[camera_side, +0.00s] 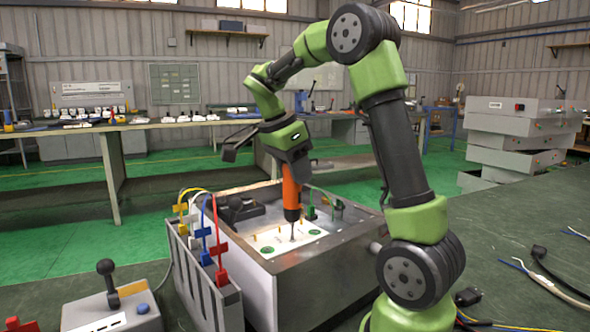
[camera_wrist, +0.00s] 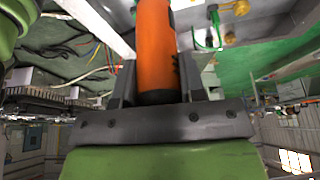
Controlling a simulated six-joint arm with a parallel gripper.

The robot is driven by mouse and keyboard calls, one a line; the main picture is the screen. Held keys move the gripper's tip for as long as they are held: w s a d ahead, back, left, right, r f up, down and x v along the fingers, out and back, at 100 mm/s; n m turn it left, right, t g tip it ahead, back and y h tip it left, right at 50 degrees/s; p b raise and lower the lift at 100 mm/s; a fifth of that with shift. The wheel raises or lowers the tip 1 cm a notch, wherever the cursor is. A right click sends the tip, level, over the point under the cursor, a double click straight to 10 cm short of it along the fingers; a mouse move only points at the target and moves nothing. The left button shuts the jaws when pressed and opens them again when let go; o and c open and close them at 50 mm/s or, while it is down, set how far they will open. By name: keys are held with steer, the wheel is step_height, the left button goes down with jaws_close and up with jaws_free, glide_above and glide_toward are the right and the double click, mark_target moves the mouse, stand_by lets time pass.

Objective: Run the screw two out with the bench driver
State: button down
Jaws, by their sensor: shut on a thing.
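My gripper (camera_side: 288,150) is shut on the orange bench driver (camera_side: 291,190), which hangs upright with its black lower part and thin bit pointing down. In the wrist view the driver (camera_wrist: 157,50) stands between the two dark jaws of my gripper (camera_wrist: 157,80). The bit tip meets or nearly meets the white board (camera_side: 268,238) inside the grey metal housing (camera_side: 330,262); I cannot tell whether it touches. Small brass-coloured posts and green round spots show on the board. Which screw is number two cannot be read, and the spot under the bit is too small to make out.
A grey rack (camera_side: 205,285) with yellow, white, blue and red leads stands along the housing's left side. A control box with a black lever (camera_side: 108,285) is at the front left. Loose cables (camera_side: 545,280) lie on the right of the bench. A green clip (camera_side: 311,208) sits inside the housing.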

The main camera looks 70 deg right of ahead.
stand_by(0.6)
steer(key=shift+r, duration=2.55)
